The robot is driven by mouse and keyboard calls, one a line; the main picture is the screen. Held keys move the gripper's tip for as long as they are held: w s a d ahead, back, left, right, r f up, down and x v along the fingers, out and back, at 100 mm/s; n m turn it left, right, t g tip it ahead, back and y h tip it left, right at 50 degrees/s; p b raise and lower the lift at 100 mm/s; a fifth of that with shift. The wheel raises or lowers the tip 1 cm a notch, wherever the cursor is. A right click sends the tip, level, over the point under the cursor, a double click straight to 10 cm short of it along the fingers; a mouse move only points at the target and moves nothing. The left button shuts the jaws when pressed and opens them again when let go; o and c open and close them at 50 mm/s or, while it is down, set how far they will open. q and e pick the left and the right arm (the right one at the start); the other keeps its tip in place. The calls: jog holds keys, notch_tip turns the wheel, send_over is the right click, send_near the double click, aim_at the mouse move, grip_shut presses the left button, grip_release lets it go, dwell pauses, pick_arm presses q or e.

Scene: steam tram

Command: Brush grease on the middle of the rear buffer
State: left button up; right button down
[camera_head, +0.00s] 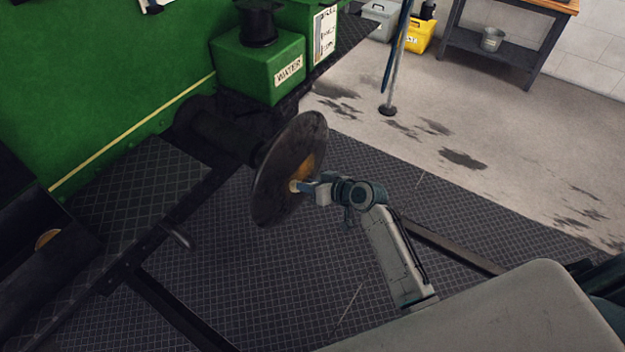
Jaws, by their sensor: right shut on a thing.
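The rear buffer (278,160) is a dark round disc on a thick shank at the end of the green tram. Its face is turned to the right, and a yellow-brown patch of grease (308,166) shows near the middle. My right gripper (304,187) is at the buffer face, shut on a small brush, of which a pale end (294,186) shows against the disc. The brush end appears to touch the face at or just below the patch. Most of the brush is hidden by the gripper. My left gripper is not in view.
A green water box (258,68) stands above the buffer. Dark chequered plate (260,270) lies below, with dark rails. A post with a round foot (388,110) stands behind. A yellow bin (419,36) and a workbench (508,40) are at the back. Stained concrete floor at right is clear.

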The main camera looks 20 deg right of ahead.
jog(key=shift+w+d+r+p, duration=0.1)
jog(key=shift+r+p, duration=0.55)
jog(key=shift+r, duration=0.2)
jog(key=shift+w+d, duration=0.3)
jog(key=shift+d, duration=0.05)
